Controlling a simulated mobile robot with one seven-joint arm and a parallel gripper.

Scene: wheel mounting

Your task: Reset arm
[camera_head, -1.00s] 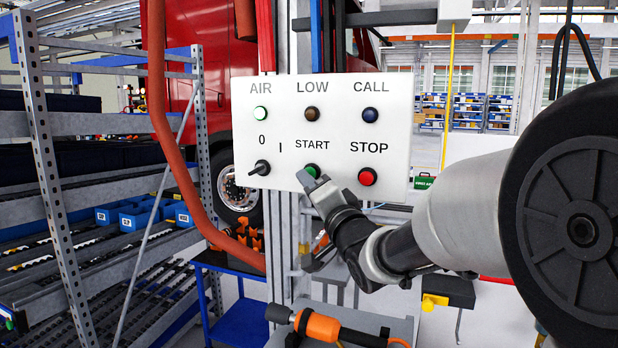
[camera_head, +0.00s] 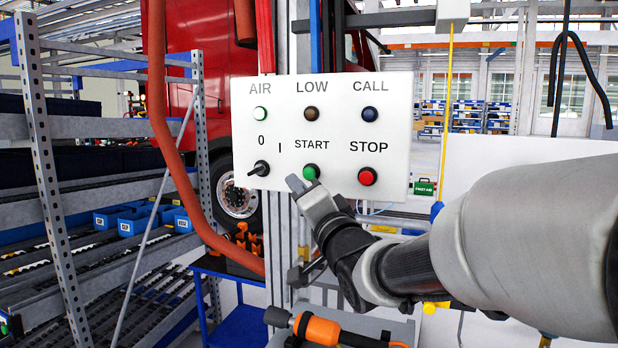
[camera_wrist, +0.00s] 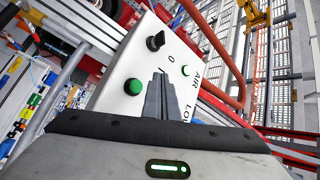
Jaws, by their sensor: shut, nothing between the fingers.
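My gripper (camera_head: 294,184) is shut and empty. In the head view its tip is just below and left of the green START button (camera_head: 311,172) on the white control panel (camera_head: 335,105). In the wrist view the closed fingers (camera_wrist: 162,84) point up over the panel (camera_wrist: 125,75), between the green button (camera_wrist: 134,87) and the green AIR lamp (camera_wrist: 185,71). Whether the fingertips touch the panel is hard to tell. The arm reaches in from the right.
The panel also carries a black selector switch (camera_head: 259,168) and a red STOP button (camera_head: 367,176). An orange and black tool (camera_head: 320,329) lies below. A metal shelf rack (camera_head: 45,150) with blue bins stands left; a red hose (camera_head: 165,130) hangs beside the panel.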

